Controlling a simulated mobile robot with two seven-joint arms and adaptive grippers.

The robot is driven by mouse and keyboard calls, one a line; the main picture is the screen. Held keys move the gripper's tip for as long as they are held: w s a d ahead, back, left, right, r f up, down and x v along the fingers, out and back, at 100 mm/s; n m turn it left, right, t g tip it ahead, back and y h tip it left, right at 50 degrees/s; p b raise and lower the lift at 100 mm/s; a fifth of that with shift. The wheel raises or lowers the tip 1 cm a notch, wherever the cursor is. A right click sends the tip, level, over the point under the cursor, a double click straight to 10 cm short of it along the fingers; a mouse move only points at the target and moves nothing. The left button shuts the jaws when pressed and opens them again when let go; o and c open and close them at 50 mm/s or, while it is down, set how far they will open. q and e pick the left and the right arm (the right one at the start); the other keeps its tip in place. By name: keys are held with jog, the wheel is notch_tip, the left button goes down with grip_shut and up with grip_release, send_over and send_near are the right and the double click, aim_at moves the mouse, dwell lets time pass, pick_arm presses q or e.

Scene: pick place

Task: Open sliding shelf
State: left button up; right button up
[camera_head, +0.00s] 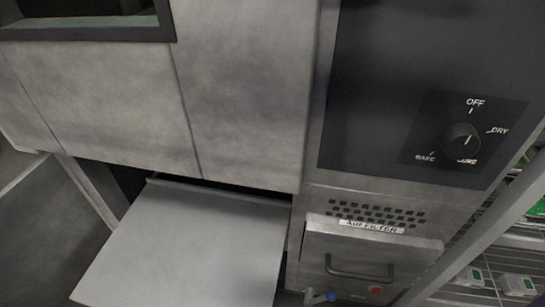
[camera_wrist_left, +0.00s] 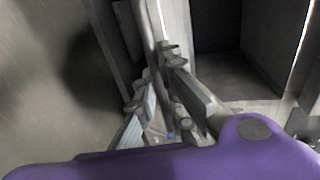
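The sliding shelf (camera_head: 195,245), a flat light grey panel, sticks out from a dark slot below the grey cabinet front in the head view. Its near end runs out of the bottom of the frame. In the left wrist view my left gripper (camera_wrist_left: 163,85) shows its two grey fingers beyond a purple body. The fingers lean toward each other, and a narrow metal edge (camera_wrist_left: 152,35) runs down between them. I cannot tell whether they touch this edge or whether it belongs to the shelf. Neither gripper shows clearly in the head view.
Right of the shelf is a drawer labelled air filter (camera_head: 370,262) with a dark handle. Above it is a black panel with a knob (camera_head: 461,140). A wire rack (camera_head: 500,275) with small boxes stands at the far right. A dark recess (camera_wrist_left: 235,75) shows in the wrist view.

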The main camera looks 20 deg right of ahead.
pick_arm(q)
jog(key=o, duration=0.4)
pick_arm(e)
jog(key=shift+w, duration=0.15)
pick_arm(q)
jog(key=shift+s+a, duration=0.15)
jog(key=v, duration=1.1)
jog(key=shift+s+a+r, duration=0.1)
jog(key=shift+s+a, duration=0.1)
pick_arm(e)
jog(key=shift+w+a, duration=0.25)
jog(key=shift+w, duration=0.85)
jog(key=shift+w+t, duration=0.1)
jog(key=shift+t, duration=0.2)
